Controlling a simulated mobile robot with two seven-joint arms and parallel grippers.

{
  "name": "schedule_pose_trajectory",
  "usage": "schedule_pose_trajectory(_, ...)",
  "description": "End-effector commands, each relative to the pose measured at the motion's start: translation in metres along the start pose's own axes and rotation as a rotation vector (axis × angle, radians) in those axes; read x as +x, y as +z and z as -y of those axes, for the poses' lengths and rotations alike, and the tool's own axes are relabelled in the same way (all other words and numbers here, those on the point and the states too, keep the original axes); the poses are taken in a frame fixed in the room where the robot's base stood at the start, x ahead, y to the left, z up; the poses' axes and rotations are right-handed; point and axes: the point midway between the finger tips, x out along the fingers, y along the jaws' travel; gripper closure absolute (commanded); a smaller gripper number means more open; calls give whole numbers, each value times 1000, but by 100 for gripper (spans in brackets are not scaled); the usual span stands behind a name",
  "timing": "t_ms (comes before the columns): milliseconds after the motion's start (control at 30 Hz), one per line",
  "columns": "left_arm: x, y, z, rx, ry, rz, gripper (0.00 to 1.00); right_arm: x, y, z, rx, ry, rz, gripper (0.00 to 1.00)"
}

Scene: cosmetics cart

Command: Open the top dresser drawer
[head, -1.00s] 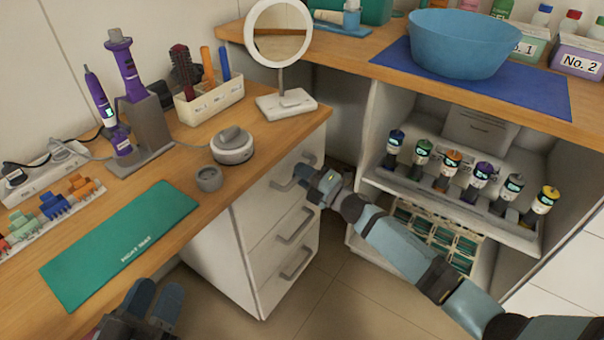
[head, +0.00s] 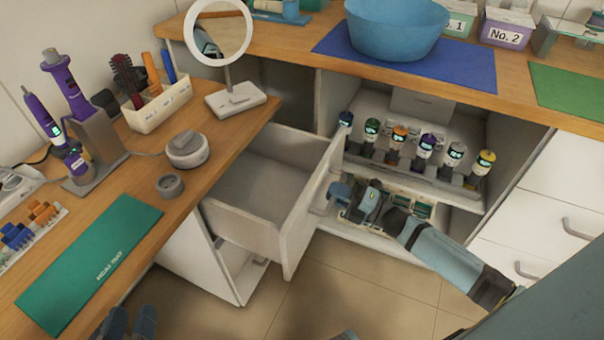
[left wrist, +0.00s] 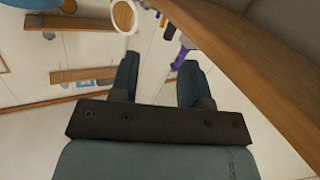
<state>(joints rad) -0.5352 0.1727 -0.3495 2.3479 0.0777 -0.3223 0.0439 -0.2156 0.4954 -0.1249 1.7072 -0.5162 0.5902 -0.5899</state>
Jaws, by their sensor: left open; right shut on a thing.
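The top dresser drawer (head: 258,190) is pulled well out from under the left wooden counter, and its inside looks empty. My right gripper (head: 340,195) is at the outer face of the drawer front (head: 312,208), shut on the drawer handle, which is mostly hidden behind the front and the fingers. My left gripper (head: 128,325) is at the bottom edge of the head view, open and empty. It also shows in the left wrist view (left wrist: 160,80), with its two fingers apart and nothing between them.
The counter holds a green mat (head: 90,262), a round grey device (head: 187,150) and a ring mirror (head: 220,35). A shelf (head: 420,175) with several coloured bottles stands close behind my right gripper. The floor (head: 330,290) in front is clear.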

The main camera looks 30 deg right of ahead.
Motion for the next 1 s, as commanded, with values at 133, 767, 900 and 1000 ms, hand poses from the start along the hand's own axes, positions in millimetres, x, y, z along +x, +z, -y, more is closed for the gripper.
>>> schedule_pose_trajectory(133,-4,14,7,10,-28,83,57,-41,-1,-9,2,-4,0,100)
schedule_pose_trajectory(767,-13,39,18,23,-65,206,57,-96,0,-18,1,1,-1,100)
schedule_pose_trajectory(900,-13,39,18,23,-65,205,57,-96,0,-18,1,1,-1,100)
schedule_pose_trajectory(1000,-13,39,18,23,-65,205,57,-96,0,-18,1,1,-1,72)
